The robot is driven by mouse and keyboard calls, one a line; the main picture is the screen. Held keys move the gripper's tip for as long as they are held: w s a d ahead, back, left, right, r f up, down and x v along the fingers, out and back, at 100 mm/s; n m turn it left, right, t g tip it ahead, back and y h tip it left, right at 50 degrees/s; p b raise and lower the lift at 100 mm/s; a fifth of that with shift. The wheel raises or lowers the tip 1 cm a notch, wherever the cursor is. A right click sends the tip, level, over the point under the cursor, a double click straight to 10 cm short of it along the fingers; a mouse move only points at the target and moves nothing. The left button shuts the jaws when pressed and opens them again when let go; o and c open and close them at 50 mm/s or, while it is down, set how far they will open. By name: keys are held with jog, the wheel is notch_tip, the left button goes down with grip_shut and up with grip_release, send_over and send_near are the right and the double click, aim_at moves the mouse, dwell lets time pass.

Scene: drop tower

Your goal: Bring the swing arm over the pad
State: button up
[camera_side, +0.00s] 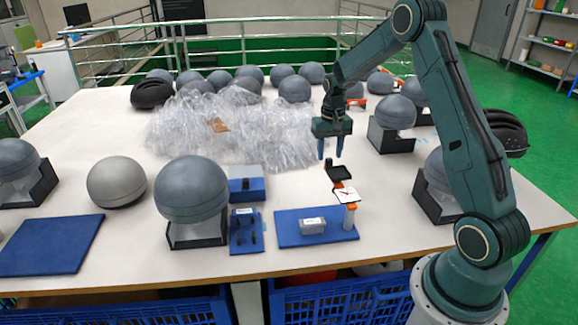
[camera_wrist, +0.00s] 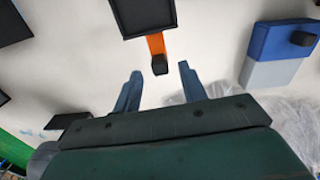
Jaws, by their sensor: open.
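The likely swing arm is an orange strip (camera_wrist: 156,43) with a small black block (camera_wrist: 160,65) at its near end in the wrist view. Its other end meets a black square plate (camera_wrist: 143,17), cut by the top edge. Which piece is the pad I cannot tell. My gripper (camera_side: 334,157) is open and empty, just behind and above the black part. In the wrist view its fingertips (camera_wrist: 160,69) appear either side of the black block, without visible contact.
A blue-and-grey box (camera_side: 247,184) is to the left. Crumpled clear plastic (camera_side: 230,125) lies behind-left. Grey domes on black stands, such as one (camera_side: 191,188), surround the area.

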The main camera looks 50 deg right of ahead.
jog(key=shift+f, duration=0.95)
jog(key=shift+c, duration=0.4)
grip_shut()
